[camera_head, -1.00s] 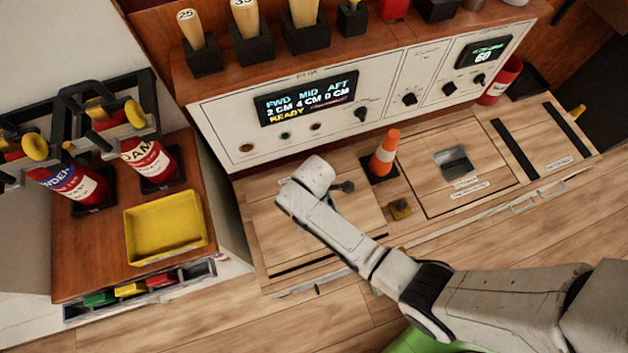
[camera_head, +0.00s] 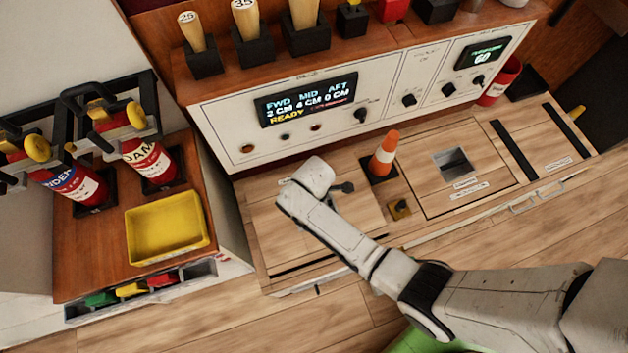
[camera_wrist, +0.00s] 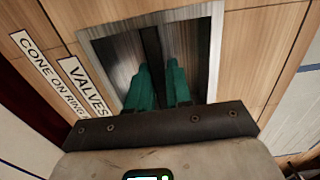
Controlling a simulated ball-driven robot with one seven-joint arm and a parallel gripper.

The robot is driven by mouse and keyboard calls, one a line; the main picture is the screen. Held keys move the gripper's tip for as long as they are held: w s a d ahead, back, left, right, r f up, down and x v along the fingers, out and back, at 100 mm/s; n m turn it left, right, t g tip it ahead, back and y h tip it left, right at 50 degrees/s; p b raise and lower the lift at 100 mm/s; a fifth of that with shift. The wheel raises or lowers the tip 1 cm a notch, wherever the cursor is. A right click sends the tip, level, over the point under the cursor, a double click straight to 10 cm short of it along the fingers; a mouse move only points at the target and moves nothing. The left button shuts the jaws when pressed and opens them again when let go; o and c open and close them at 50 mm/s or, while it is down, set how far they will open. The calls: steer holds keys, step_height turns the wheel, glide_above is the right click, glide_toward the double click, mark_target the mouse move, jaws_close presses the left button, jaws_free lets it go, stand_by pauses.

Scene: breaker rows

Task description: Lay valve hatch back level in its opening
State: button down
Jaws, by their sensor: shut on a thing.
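The wood-plank valve hatch (camera_head: 272,228) lies at the front left of the low deck, under my wrist. Its metal-lined recess shows in the wrist view, beside a white VALVES label (camera_wrist: 86,88) and a second label about a cone. My gripper (camera_wrist: 158,70) reaches into this recess, its green fingers on either side of a dark bar (camera_wrist: 153,48), and is shut on it. In the head view, my arm hides the fingers and much of the recess. The hatch looks roughly flat; I cannot tell whether it sits fully level. A dark line runs along its front edge.
A second hatch (camera_head: 487,172) with a recess lies further right. A control panel (camera_head: 222,122) rises behind; a yellow tray (camera_head: 166,250) sits on the left cabinet.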

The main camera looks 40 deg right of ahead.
steer(key=shift+w+f+b, duration=0.1)
steer(key=shift+f+b, duration=1.65)
steer(key=shift+f, duration=0.5)
steer(key=c, duration=1)
jaws_free()
steer(key=shift+o, duration=0.2)
steer(key=shift+s+f, duration=0.1)
steer(key=shift+s, duration=0.1)
step_height(320, 180, up, 11)
steer(key=p, duration=0.3)
steer(key=shift+w, duration=0.1)
steer(key=shift+p, duration=0.3)
